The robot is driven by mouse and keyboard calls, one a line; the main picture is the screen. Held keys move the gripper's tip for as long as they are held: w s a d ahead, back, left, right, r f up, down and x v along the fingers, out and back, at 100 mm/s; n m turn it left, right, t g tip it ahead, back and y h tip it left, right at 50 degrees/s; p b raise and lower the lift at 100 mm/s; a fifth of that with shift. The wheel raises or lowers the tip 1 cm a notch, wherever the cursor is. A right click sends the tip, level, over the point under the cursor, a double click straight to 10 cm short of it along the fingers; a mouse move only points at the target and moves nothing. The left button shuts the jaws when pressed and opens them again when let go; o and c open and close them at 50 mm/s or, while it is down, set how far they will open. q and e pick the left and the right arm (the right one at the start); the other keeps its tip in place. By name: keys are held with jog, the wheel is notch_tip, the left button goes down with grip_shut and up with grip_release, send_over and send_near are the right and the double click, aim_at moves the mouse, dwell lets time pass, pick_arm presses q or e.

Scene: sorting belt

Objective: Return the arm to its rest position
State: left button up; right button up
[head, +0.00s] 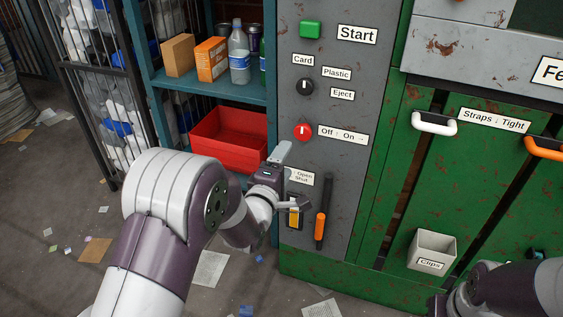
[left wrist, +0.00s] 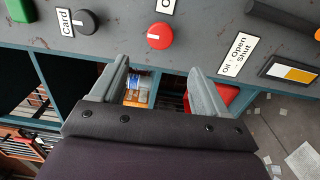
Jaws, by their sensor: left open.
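My left arm reaches in from the lower left in the head view. Its gripper (head: 293,177) is in front of the grey control panel (head: 340,95), level with the "Oil Open Shut" label. In the left wrist view the two grey fingers of the gripper (left wrist: 160,82) are spread apart with nothing held between them. Shelf items show in the gap beyond them. Part of my right arm (head: 512,284) shows at the lower right corner of the head view; its gripper is not visible.
The panel carries a green Start button (head: 310,29), a black knob (head: 304,86), a red knob (head: 303,131) and an orange-handled lever (head: 321,216). A red bin (head: 230,139) sits on the shelf left of the panel. A Clips box (head: 432,250) is on the green machine. Scraps litter the floor.

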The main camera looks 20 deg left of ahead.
pick_arm(q)
jog(key=shift+s, duration=0.8)
